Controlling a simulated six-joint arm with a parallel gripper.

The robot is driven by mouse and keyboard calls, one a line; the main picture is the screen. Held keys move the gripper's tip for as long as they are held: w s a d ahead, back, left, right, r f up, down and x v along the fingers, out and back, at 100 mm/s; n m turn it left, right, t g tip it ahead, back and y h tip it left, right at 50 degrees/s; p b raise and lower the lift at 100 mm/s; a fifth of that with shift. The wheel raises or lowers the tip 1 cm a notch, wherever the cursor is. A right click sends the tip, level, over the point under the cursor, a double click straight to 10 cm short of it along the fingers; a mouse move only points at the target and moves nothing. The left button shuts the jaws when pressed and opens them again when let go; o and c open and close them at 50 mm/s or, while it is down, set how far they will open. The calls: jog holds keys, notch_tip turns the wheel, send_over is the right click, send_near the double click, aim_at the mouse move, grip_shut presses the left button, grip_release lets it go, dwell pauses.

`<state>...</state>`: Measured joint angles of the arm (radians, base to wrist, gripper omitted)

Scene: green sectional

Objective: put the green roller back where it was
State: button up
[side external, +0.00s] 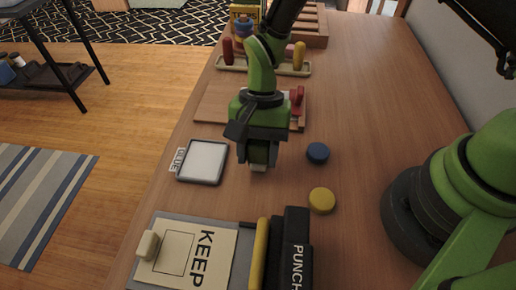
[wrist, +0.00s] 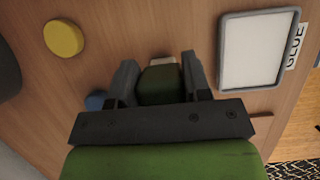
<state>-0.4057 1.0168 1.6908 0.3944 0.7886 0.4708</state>
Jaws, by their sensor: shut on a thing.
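My gripper (side external: 258,154) is above the wooden table, to the right of the glue pad. It is shut on the green roller, whose dark green body (wrist: 160,86) shows between the two fingers (wrist: 160,80) in the wrist view. A pale end of it sticks out beyond the fingers and shows below them in the side view. A pale rack (side external: 268,68) stands further back, with a red handle (side external: 227,50) at its left and a yellow handle (side external: 299,57) at its right. My arm hides the middle of the rack. I cannot tell whether the roller touches the table.
A framed white pad (side external: 203,161) labelled GLUE lies left of my gripper. A blue disc (side external: 318,152) and a yellow disc (side external: 322,200) lie to its right. A KEEP board (side external: 190,255) and a black PUNCH box (side external: 296,245) are in front. A wooden board (side external: 212,103) lies behind.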

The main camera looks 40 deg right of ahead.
jog(key=o, duration=0.9)
jog(key=shift+f, duration=0.1)
jog(key=v, duration=1.2)
jog(key=shift+r, duration=0.2)
jog(key=s+d+r+n+t, duration=0.1)
jog(key=s+d+r+t, duration=0.2)
jog(key=r, duration=0.6)
jog(key=shift+s+d+r+n+t+h, duration=0.2)
jog(key=shift+s+d+r+n+t, duration=0.45)
jog(key=shift+s+d+r+t, duration=1.1)
jog(key=shift+s+d+r+n+t+h, duration=0.2)
jog(key=shift+s+d+r+n+t, duration=0.75)
jog(key=shift+s, duration=1.5)
jog(key=shift+s+d+r+n+t+h, duration=0.3)
jog(key=shift+s+d+r+t, duration=0.6)
jog(key=shift+s+d, duration=1.05)
